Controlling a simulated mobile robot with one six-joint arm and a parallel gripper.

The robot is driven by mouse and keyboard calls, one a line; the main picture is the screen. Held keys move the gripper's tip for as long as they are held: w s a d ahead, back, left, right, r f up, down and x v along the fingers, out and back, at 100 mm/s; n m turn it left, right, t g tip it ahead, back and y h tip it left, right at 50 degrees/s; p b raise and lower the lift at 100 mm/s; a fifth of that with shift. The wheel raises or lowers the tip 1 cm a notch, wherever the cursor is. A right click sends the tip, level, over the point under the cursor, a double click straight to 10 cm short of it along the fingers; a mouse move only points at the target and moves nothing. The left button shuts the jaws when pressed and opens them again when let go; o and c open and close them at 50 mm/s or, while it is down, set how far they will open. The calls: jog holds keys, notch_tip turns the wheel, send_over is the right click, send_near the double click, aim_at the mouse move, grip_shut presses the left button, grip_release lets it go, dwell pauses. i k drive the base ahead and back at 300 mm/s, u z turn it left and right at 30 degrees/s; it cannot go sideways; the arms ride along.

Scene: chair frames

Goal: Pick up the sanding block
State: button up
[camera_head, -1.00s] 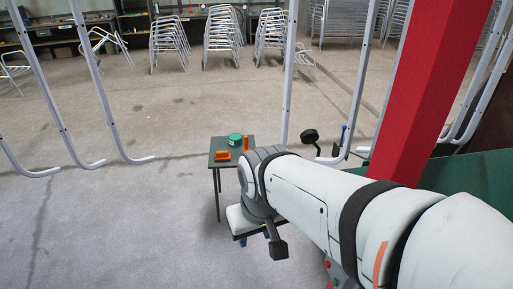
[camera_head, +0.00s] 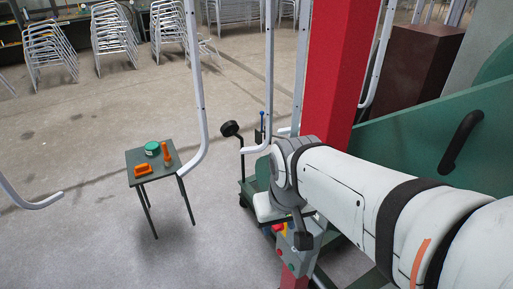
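A small dark table (camera_head: 133,160) stands left of centre. On it lies a low orange block with a raised top (camera_head: 143,169), probably the sanding block; it is too small to be sure. An upright orange object (camera_head: 166,154) and a round green tin (camera_head: 152,148) stand beside it. My arm enters from the right and ends well to the right of the table, apart from it. A dark end piece below the arm (camera_head: 303,240) may be part of my gripper; its fingers cannot be made out.
A red post (camera_head: 337,75) rises behind my arm. A green panel (camera_head: 430,140) fills the right. Hanging grey tube frames (camera_head: 196,90) drop close to the table's right side. Stacked chair frames (camera_head: 115,35) stand at the back. Floor around the table's left and front is clear.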

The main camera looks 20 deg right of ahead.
aim_at(142, 170)
jog(key=u, duration=0.5)
jog(key=i, duration=2.7)
jog(key=u, duration=0.65)
